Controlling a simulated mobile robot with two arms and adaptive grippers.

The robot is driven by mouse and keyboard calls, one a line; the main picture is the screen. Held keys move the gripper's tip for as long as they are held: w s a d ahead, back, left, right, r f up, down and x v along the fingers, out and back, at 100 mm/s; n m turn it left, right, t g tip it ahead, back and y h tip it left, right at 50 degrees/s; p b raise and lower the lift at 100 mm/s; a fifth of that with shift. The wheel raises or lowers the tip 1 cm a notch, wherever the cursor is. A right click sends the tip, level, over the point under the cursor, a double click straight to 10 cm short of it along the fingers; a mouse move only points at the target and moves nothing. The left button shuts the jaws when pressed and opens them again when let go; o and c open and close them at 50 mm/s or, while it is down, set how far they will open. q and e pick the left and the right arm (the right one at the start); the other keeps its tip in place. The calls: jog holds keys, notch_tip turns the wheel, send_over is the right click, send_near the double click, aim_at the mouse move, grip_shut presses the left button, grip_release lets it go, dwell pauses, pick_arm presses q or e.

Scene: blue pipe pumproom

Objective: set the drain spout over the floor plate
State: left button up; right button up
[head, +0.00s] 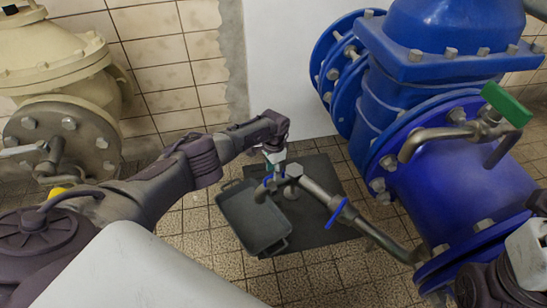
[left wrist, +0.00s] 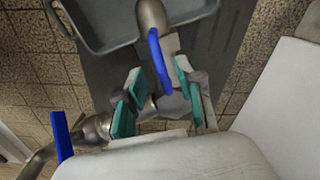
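The drain spout (head: 318,196) is a grey metal pipe with blue parts. It runs from the foot of the blue valve body up-left to a joint, and its outlet end points down above a tray. The floor plate (head: 335,231) is a dark flat sheet on the tiles under it. My left gripper (head: 273,160) is at the spout's joint. In the left wrist view, the teal pads of the left gripper (left wrist: 158,97) stand on either side of the spout (left wrist: 168,106); whether they press on it is unclear. My right gripper's fingers are not in view.
A grey tray (head: 232,190) lies on the left part of the plate. Large blue valve bodies (head: 440,180) with flange bolts and a green-handled tap (head: 507,104) fill the right. A cream valve (head: 60,70) stands at left. Tiled floor is free in front of the plate.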

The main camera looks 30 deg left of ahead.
pick_arm(q)
notch_tip(320, 180, up, 11)
dwell(0.4)
jog(key=shift+s, duration=0.1)
